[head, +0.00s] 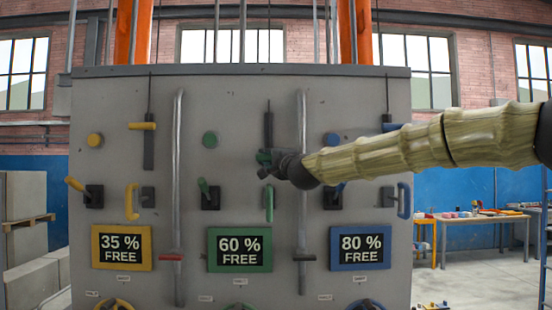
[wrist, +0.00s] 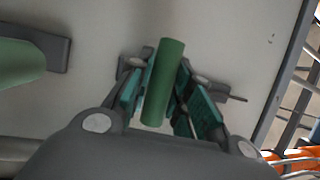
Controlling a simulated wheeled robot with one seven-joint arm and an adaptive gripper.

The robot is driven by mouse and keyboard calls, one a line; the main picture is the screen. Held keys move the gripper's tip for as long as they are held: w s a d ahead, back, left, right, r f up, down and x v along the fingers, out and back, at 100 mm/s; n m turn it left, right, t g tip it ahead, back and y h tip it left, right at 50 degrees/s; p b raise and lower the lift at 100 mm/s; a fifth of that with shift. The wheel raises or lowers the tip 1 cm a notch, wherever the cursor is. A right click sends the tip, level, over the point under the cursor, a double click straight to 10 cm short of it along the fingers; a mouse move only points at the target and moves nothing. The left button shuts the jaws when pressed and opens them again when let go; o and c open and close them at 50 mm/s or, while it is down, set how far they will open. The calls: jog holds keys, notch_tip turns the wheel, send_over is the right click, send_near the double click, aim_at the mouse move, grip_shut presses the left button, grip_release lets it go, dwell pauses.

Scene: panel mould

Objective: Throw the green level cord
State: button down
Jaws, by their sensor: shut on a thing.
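The green level cord's handle (wrist: 163,82) is a green bar between my gripper's fingers (wrist: 170,95) in the wrist view. The fingers, with teal pads, are closed around it. In the head view my gripper (head: 268,163) is at the panel's green middle section, at the lower end of a dark vertical strip (head: 268,130). There my gripper mostly hides the handle.
The grey panel (head: 235,90) also bears a green lever (head: 204,188), a green loop handle (head: 269,203) just below my gripper, and a green 60 % sign (head: 240,250). Vertical pipes (head: 302,130) stand out beside the section. A cluttered workbench (head: 485,217) is at right.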

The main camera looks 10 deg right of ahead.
jog(key=shift+f, duration=0.45)
jog(key=c, duration=1.3)
grip_release()
jog(key=shift+r, duration=0.1)
jog(key=shift+s, duration=0.2)
jog(key=v, duration=1.1)
jog(key=shift+s+d, duration=0.25)
